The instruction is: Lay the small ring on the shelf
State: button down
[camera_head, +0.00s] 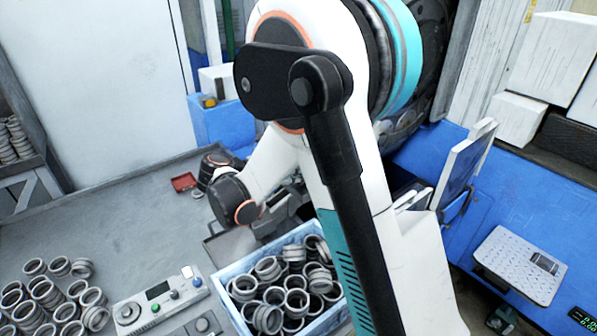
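My arm fills the middle of the view, and its white and black links hide much of the scene behind them. A black joint of it shows over the grey table, left of the crate. I cannot make out my gripper's fingertips among the dark parts there, or whether they hold anything. A small ring (197,193) seems to lie on the table beside a red tray (183,181); I cannot tell whether it is the task's ring. A shelf (22,166) with several stacked grey rings (14,138) stands at the left edge.
A light-blue crate (226,272) full of metal rings stands at the table's front. Several loose rings (55,295) lie at lower left, beside a control panel (160,303). A scale (520,265) sits on the blue surface at right. The grey table (110,215) is clear at centre left.

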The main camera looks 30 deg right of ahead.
jog(key=c, duration=1.5)
grip_release()
jog(key=shift+f, duration=0.1)
jog(key=shift+o, duration=0.2)
jog(key=shift+r, duration=0.25)
jog(key=p+v, duration=0.3)
jog(key=v, duration=0.9)
jog(key=shift+f, duration=0.1)
